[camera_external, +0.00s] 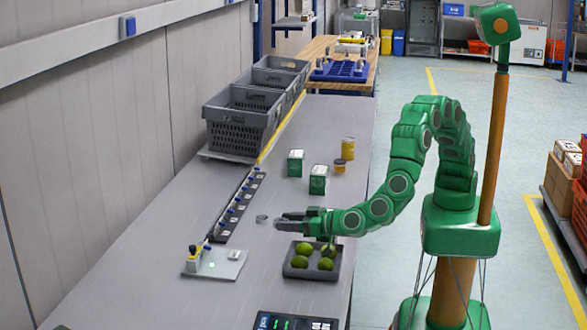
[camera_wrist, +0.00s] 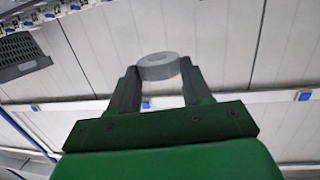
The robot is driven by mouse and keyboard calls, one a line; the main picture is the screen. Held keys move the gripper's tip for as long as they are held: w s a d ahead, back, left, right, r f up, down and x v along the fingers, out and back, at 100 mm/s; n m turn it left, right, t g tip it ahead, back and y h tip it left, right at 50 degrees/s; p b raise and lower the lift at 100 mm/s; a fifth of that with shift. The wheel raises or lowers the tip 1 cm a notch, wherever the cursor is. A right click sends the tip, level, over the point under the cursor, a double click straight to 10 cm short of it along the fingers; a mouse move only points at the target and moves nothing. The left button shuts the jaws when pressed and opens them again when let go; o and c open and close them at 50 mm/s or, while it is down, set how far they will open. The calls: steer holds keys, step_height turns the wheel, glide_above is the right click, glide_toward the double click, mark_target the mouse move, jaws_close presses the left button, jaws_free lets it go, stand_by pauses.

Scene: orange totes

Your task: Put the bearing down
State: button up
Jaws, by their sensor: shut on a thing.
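The bearing is a small grey ring (camera_external: 262,218), seen at the tip of my gripper (camera_external: 279,219) over the grey table (camera_external: 170,290). In the wrist view the bearing (camera_wrist: 158,67) sits between the two dark fingertips of my gripper (camera_wrist: 159,75), which is shut on it. The gripper points level toward the wall on the left. I cannot tell how high the bearing is above the table top.
A black tray with green fruit (camera_external: 296,276) lies just in front of the gripper. Green-white boxes (camera_external: 318,180) and yellow cans (camera_external: 341,166) stand behind. A black strip with blue parts (camera_external: 232,211) lies left. Grey crates (camera_external: 237,128) stand further back.

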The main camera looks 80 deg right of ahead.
steer(key=w+d+r+h, duration=0.1)
steer(key=w+d+r, duration=0.1)
steer(key=w+d, duration=0.5)
steer(key=w+d+r+m, duration=0.15)
steer(key=w+d, duration=0.25)
steer(key=d, duration=0.7)
steer(key=w+d+r+h, duration=0.1)
steer(key=w+d+r, duration=0.1)
steer(key=w+d, duration=0.5)
steer(key=s+d+r, duration=0.1)
steer(key=d+r, duration=0.1)
steer(key=d, duration=1.2)
steer(key=s+d+r+g, duration=0.1)
steer(key=d+r, duration=0.1)
steer(key=d, duration=1.1)
steer(key=shift+s+d+r+m+h, duration=0.25)
steer(key=shift+d+m+h, duration=0.1)
steer(key=shift+d+h, duration=0.05)
